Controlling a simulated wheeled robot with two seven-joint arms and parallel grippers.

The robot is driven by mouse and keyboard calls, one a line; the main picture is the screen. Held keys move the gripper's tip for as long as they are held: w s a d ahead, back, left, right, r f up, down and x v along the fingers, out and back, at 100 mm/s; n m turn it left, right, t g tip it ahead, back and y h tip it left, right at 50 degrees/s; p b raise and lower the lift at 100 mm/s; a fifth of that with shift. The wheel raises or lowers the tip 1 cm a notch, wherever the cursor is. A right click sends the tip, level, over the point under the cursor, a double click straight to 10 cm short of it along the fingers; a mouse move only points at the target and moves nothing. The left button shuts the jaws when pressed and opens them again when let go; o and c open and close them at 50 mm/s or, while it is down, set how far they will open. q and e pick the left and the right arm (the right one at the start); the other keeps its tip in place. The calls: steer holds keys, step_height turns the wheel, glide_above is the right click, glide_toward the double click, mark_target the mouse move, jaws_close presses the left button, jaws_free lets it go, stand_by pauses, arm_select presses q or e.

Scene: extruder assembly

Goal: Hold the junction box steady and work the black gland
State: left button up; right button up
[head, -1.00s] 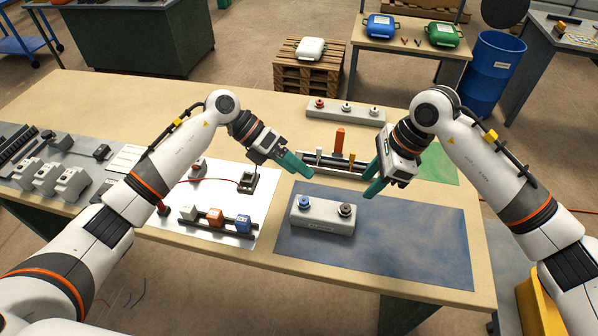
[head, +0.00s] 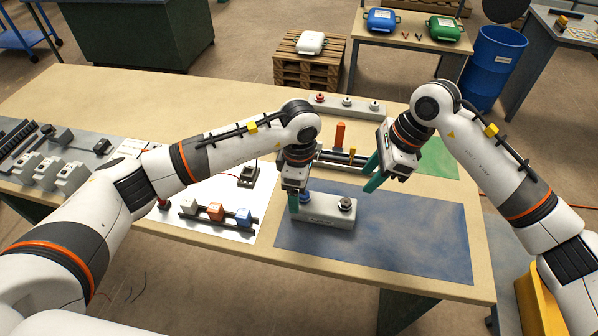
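The junction box (head: 325,214) is a light grey oblong block lying on the blue mat. The black gland (head: 346,204) stands on its right end and a blue gland (head: 305,197) on its left end. My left gripper (head: 293,208) points down at the box's left end, beside the blue gland, which it partly hides; its teal fingers overlap in this view, and contact with the box cannot be told. My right gripper (head: 372,178) is above and right of the black gland, its teal fingers apart with nothing between them.
The blue mat (head: 410,235) is clear right of the box. Behind the box is a rack with an orange block (head: 340,134), and farther back a grey bar (head: 362,108) with several glands. A rail with coloured blocks (head: 215,212) is at left.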

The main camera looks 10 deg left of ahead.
arm_select(q)
steer(key=shift+f, duration=2.75)
steer(key=shift+c, duration=0.5)
steer(key=c, duration=1.1)
arm_select(e)
steer(key=shift+o, duration=0.4)
arm_select(q)
steer(key=shift+c, duration=0.2)
arm_select(e)
steer(key=m+h, duration=0.4)
glide_toward(346, 203)
step_height(346, 203, down, 8)
steer(key=shift+s+f, duration=0.15)
